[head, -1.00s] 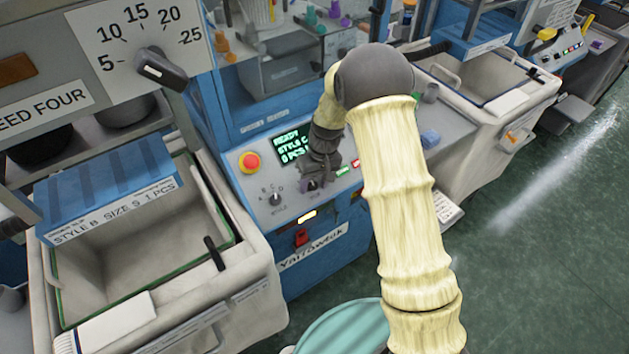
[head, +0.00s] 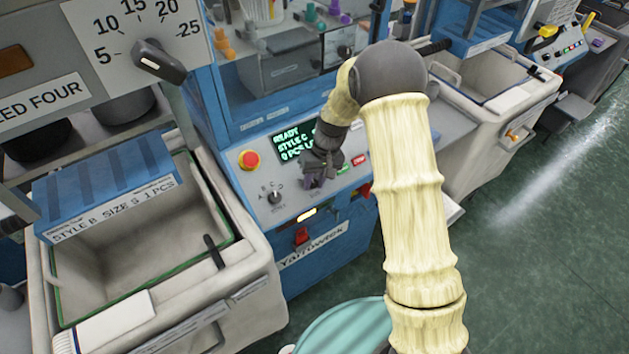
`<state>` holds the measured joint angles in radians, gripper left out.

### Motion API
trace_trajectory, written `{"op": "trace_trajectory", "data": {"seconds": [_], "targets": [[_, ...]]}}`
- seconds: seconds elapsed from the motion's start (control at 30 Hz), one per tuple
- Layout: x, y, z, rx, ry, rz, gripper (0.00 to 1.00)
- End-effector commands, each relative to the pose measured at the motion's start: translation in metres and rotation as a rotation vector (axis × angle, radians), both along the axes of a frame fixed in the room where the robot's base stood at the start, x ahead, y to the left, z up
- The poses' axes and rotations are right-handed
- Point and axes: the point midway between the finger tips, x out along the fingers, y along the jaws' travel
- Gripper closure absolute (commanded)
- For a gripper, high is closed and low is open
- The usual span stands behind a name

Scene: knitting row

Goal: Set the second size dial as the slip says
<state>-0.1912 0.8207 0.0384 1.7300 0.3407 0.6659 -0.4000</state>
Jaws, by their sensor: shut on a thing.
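My gripper (head: 314,182) is low over the control panel of the blue middle machine, right of the style dial (head: 274,197). It is shut on the size dial, whose knob and marks are mostly hidden by the fingers. The style dial has letters around it. The green-lettered display (head: 290,146) reads READY, STYLE C and 0 PCS; the end of its middle line is covered by my wrist. A slip (head: 115,211) on the blue box at left reads STYLE B, SIZE, an unclear character, and 1 PCS.
A red stop button (head: 250,160) sits left of the display. Green and red buttons (head: 359,160) lie just right of my gripper, and a red switch (head: 301,236) below. A large numbered dial (head: 158,62) is at upper left. Grey bins (head: 245,300) stand on both sides.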

Motion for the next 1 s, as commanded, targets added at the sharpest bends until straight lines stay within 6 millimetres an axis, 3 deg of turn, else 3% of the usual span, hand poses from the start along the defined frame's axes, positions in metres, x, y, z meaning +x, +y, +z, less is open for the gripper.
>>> {"op": "trace_trajectory", "data": {"seconds": [0.6,1.0], "targets": [[0.0012,-0.0044,-0.0031,0.255,0.168,-0.388,0.96],[0.0008,-0.0042,-0.0016,0.345,0.228,-0.525,0.96]]}}
